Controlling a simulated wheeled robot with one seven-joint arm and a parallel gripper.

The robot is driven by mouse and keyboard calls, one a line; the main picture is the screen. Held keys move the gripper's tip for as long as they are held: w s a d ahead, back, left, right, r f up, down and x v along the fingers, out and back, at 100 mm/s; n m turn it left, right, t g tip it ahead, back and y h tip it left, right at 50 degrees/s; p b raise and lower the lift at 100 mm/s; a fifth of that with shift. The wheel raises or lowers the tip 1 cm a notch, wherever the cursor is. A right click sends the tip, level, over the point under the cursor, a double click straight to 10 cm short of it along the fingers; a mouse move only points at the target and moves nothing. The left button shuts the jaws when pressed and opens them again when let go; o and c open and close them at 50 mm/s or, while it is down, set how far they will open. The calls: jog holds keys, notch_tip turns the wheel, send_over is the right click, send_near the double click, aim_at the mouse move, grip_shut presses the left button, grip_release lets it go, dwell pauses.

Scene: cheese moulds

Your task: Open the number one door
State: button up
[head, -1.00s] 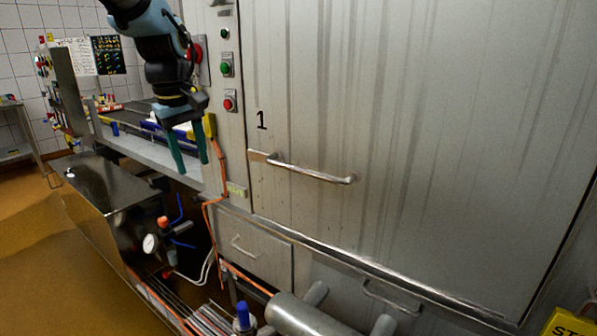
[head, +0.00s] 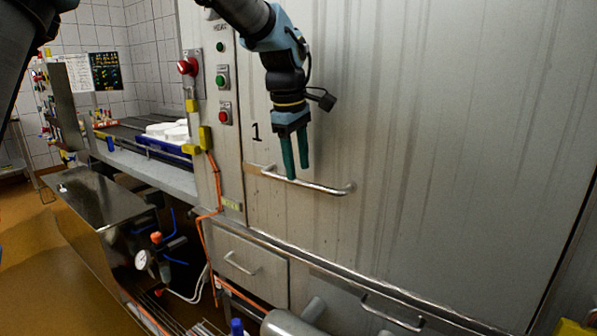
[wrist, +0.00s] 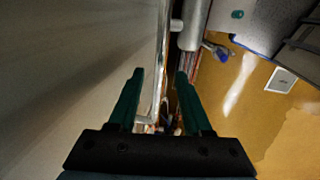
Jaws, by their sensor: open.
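The number one door (head: 430,130) is a large, streaked metal panel marked with a black "1" and looks shut. Its handle (head: 330,189) is a horizontal metal bar below the number. My gripper (head: 298,173) points down in front of the door, with two green fingers apart and nothing held. In the head view its fingertips overlap the left half of the handle. In the wrist view my gripper (wrist: 160,72) is open, and a bright metal bar runs between the fingers, seemingly the handle. I cannot tell whether the fingers touch it.
A control strip with a red knob (head: 187,66) and green and red buttons stands left of the door. A conveyor with white blocks (head: 168,130) lies farther left. A small drawer (head: 245,262) and a metal cylinder (head: 290,324) are below. Open floor lies at the lower left.

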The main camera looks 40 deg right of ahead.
jog(key=shift+w+d+f, duration=0.1)
jog(key=shift+d+f, duration=0.05)
jog(key=shift+f, duration=0.5)
jog(key=shift+d+f, duration=0.1)
jog(key=shift+f, duration=0.55)
jog(key=shift+c, duration=0.3)
grip_shut()
